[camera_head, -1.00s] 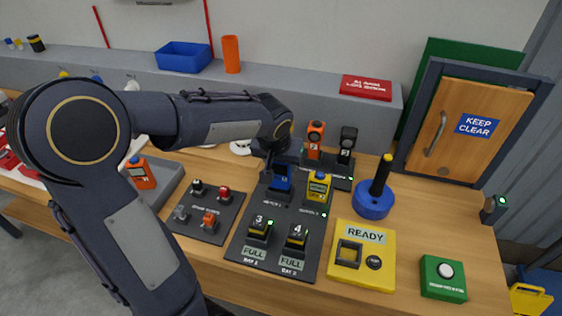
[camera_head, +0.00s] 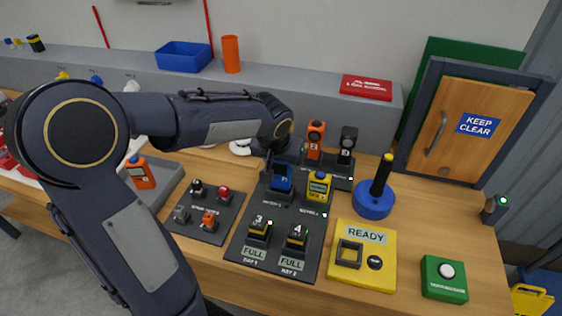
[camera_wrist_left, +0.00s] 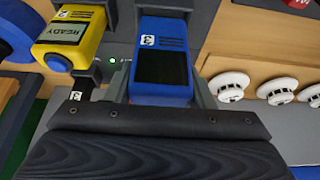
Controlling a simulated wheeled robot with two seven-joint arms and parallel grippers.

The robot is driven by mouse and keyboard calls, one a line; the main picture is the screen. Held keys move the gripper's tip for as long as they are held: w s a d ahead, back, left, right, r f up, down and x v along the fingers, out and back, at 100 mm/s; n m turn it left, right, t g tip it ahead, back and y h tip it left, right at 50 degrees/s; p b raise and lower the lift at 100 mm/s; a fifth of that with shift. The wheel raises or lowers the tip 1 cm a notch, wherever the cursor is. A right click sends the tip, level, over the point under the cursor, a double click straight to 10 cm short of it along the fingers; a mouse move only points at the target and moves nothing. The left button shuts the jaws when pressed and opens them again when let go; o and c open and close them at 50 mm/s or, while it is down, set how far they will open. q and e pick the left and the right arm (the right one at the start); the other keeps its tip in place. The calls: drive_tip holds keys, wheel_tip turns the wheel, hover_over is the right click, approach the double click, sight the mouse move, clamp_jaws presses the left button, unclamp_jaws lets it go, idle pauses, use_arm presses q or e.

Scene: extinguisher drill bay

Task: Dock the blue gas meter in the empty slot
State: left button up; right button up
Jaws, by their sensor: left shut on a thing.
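The blue gas meter (camera_head: 282,177) is at the back left bay of the dark docking plate (camera_head: 311,226), beside the yellow meter (camera_head: 319,187). My left gripper (camera_head: 276,163) is shut on it from behind. In the left wrist view the blue meter (camera_wrist_left: 162,62) lies between the grey fingers, its dark screen and label showing; the yellow meter (camera_wrist_left: 70,38) is next to it and a small green light glows between them. The meter's lower end is hidden, so I cannot tell whether it is fully seated. My right gripper is out of view.
Two front bays hold units marked FULL. Orange (camera_head: 315,140) and black (camera_head: 347,145) devices stand close behind. A small switch plate (camera_head: 207,228) is on the left; a yellow READY box (camera_head: 362,254) and blue joystick base (camera_head: 373,203) are on the right.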

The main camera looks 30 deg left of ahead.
use_arm(q)
drive_tip(key=shift+f+b, duration=1.75)
idle(1.1)
drive_tip(key=o, duration=1.5)
drive_tip(key=shift+r, duration=0.15)
drive_tip(key=shift+r+p, duration=2.55)
drive_tip(key=shift+r, duration=0.9)
